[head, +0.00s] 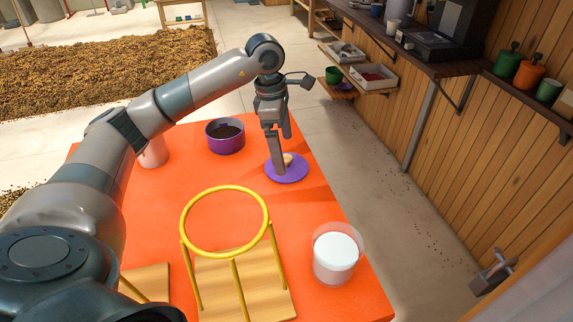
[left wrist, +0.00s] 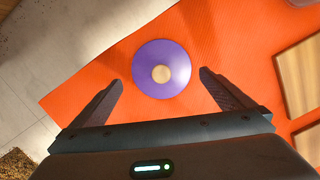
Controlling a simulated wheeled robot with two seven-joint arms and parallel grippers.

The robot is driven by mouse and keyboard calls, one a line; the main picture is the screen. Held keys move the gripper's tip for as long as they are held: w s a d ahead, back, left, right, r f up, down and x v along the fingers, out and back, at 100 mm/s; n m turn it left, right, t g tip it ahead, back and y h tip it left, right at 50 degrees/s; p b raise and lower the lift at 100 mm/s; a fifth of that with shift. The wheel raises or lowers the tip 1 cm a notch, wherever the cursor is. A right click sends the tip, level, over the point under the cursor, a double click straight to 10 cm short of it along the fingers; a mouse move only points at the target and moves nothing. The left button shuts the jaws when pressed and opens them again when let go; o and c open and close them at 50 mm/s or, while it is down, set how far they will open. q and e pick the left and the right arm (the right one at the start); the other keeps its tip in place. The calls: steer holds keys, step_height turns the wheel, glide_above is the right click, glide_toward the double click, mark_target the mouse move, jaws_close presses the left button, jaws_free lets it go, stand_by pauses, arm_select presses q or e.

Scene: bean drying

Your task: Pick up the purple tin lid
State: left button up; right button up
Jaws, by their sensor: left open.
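The purple tin lid (head: 288,168) is a flat disc with a pale round knob, lying on the orange table. In the left wrist view the lid (left wrist: 146,82) lies ahead of the fingertips, centred a little left of the middle between them. My left gripper (head: 279,168) points down over the lid, and its near finger hides part of it. The left gripper (left wrist: 160,82) is open and empty, with its fingers apart on either side of the lid. Whether a fingertip touches the lid cannot be told. My right gripper is not in view.
A purple tin (head: 225,143) with dark contents stands behind and left of the lid. A yellow ring stand (head: 238,248) on a wooden board is in front. A glass jar with white contents (head: 336,256) stands front right. The orange table (head: 330,203) is bare around the lid's right.

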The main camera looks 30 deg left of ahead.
mark_target(286, 157)
arm_select(q)
steer(key=shift+d+f+p, duration=0.3)
steer(key=shift+f+p, duration=0.25)
steer(key=shift+p, duration=0.15)
step_height(286, 157, down, 2)
steer(key=shift+d+p, duration=0.15)
steer(key=shift+p, duration=0.45)
steer(key=shift+w+f, duration=0.1)
steer(key=shift+f, duration=0.5)
steer(key=c, duration=0.8)
